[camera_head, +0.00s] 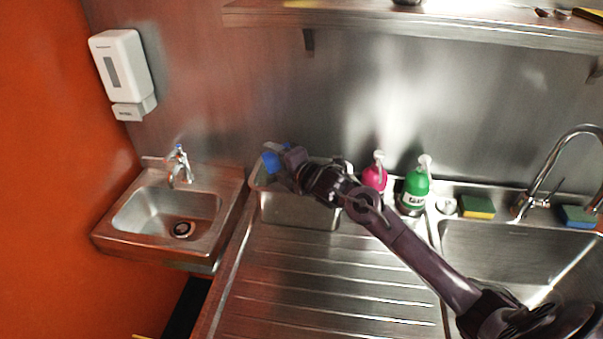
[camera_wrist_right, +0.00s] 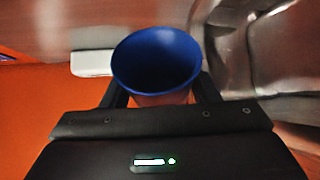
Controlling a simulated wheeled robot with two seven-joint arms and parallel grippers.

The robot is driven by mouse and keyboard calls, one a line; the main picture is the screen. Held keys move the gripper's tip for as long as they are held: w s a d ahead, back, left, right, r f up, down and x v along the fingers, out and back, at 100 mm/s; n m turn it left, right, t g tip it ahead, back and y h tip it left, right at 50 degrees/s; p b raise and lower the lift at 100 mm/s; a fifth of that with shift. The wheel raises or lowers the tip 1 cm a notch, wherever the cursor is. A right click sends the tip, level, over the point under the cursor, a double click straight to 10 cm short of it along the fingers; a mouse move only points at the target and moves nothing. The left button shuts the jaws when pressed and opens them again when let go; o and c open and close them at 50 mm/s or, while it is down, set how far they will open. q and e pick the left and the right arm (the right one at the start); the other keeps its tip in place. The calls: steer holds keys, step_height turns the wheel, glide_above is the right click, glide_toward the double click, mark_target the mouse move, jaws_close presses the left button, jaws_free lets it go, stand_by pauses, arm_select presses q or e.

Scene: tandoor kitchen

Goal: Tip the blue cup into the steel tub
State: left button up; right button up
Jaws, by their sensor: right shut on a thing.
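The blue cup (camera_head: 271,161) is held at the end of my right arm, above the left end of the steel tub. My right gripper (camera_head: 288,163) is shut on it. In the right wrist view the cup (camera_wrist_right: 157,62) shows its open round mouth between the two fingers, and its inside is dark; I cannot tell whether anything is in it. The steel tub (camera_head: 300,212) stands at the back left of the ribbed drainboard, partly hidden behind my right gripper and forearm. My left gripper is not in view.
A pink bottle (camera_head: 374,178) and a green bottle (camera_head: 415,190) with pump tops stand right of the tub. A small hand basin (camera_head: 140,212) is on the left wall side. Sponges (camera_head: 477,207) and a large sink are on the right. The drainboard (camera_head: 300,290) in front is clear.

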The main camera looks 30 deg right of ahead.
steer(key=shift+w+a+r+n, duration=0.1)
steer(key=shift+a+r+n, duration=0.4)
steer(key=shift+a, duration=0.15)
steer(key=shift+a+f+n+g+h+b, duration=0.3)
steer(key=shift+f+n+g+h+b, duration=0.4)
steer(key=shift+n, duration=0.3)
steer(key=shift+n+h, duration=0.3)
steer(key=shift+n, duration=0.2)
steer(key=shift+w+r+n+h, duration=0.15)
steer(key=shift+r+n+h, duration=0.15)
steer(key=shift+n, duration=0.2)
steer(key=shift+a+f+n+h+b, duration=0.15)
steer(key=shift+f+n+h+b, duration=0.2)
steer(key=shift+f+b, duration=0.55)
steer(key=a+n+h+b, duration=0.1)
steer(key=b, duration=0.1)
steer(key=a+n+b, duration=0.1)
steer(key=b, duration=0.1)
steer(key=a+n+g+h+b, duration=0.1)
steer(key=shift+w+a+f+n+h+b, duration=0.1)
steer(key=shift+w+a+n+h+b, duration=0.15)
steer(key=shift+h+b, duration=0.15)
steer(key=shift+a+r+n+h+b, duration=0.4)
steer(key=shift+a+r+n, duration=0.2)
steer(key=shift+n, duration=0.2)
